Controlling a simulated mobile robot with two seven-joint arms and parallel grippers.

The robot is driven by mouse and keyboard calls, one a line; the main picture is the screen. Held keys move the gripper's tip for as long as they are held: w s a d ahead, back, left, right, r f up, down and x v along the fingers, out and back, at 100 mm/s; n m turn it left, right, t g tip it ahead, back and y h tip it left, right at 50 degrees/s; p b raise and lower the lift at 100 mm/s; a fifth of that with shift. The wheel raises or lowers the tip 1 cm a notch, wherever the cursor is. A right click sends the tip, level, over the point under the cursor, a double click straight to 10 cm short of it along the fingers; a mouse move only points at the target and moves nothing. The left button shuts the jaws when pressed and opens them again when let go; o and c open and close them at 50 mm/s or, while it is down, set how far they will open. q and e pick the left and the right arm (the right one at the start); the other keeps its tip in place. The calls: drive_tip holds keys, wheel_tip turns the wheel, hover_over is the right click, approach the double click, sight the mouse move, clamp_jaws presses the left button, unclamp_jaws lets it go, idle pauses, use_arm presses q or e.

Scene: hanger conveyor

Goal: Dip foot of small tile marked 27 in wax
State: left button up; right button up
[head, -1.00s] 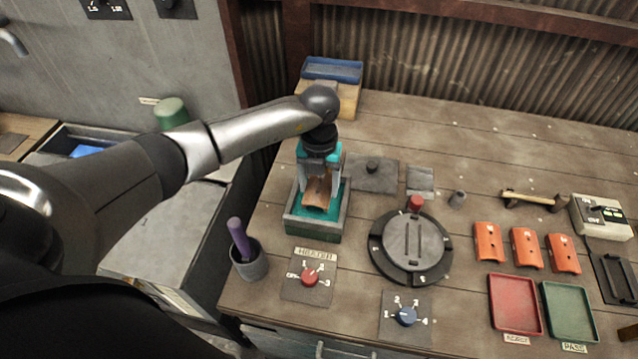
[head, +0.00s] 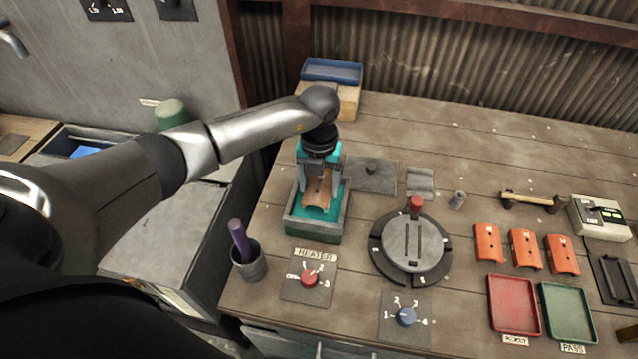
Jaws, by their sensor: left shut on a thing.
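My left gripper (head: 319,178) points down over the wax bath, a grey square box (head: 316,232) filled with teal wax (head: 334,200). It is shut on a small curved terracotta tile (head: 317,196). The tile hangs inside the box's outline with its lower edge at or just above the wax; I cannot tell whether it touches. No number can be read on the tile. My right gripper is not in view.
A heater knob (head: 310,278) and a cup with a purple-handled tool (head: 249,262) stand in front. A round turntable (head: 412,243) is to the right. Several orange tiles (head: 526,249), a red tray (head: 514,304) and a green tray (head: 569,311) lie further right.

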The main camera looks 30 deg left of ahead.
sight(319, 186)
use_arm(q)
drive_tip(key=shift+r+p, duration=1.7)
drive_tip(key=shift+r, duration=0.6)
